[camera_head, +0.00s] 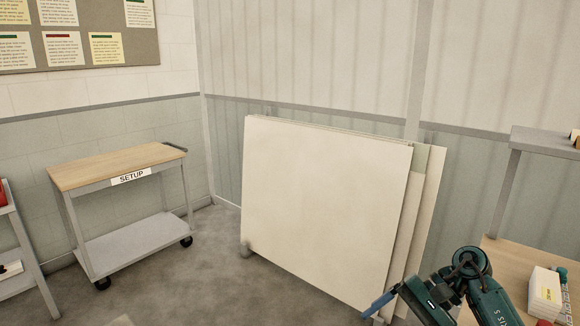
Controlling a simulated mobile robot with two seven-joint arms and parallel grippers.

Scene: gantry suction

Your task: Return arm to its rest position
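My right arm, dark teal and black, comes in at the lower right. It is bent, with its round joint in front of the wooden bench. My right gripper (381,304) is at the bottom, in front of the lower right corner of the leaning white panels. A blue finger-like part shows there, but I cannot tell whether the gripper is open or shut, and I see nothing held in it. My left arm and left gripper are not in view.
Large pale panels (320,205) lean against the wall. A wood-topped cart (118,165) labelled SETUP stands at left, a grey shelf unit (28,262) beside it. A wooden bench (508,258) with a white box (545,292) is at right, under a grey shelf (545,140). Floor between cart and panels is clear.

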